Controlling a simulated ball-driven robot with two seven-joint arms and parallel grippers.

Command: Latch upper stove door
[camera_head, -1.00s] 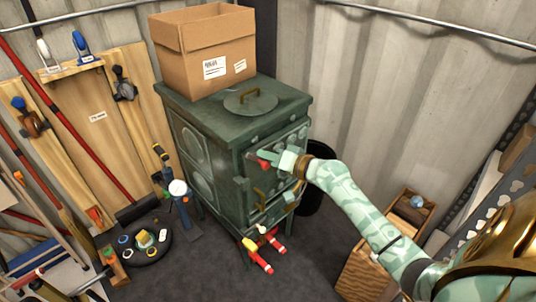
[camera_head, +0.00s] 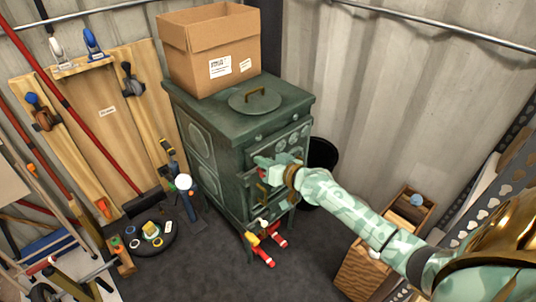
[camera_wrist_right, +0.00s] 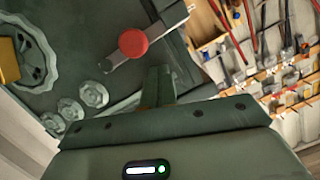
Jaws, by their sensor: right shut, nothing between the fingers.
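The dark green stove (camera_head: 226,150) stands against the corrugated wall, and the front with its upper door is largely covered by my right arm. My right gripper (camera_head: 263,163) is at the left side of that front, at upper-door height. In the right wrist view, its narrow fingers (camera_wrist_right: 158,86) are shut and empty. A red knob (camera_wrist_right: 133,43) on a grey metal lever (camera_wrist_right: 110,62) lies just beyond the fingertips; I cannot tell if they touch. The red knob (camera_head: 262,174) shows only partly in the head view. Whether the door is latched is unclear. My left gripper is out of view.
A cardboard box (camera_head: 212,52) sits on the stove top. Red-handled tools (camera_head: 263,250) lie on the floor below the stove. A wooden crate (camera_head: 372,262) stands to the right, a black bin (camera_head: 322,158) behind my arm. Dark floor in front is open.

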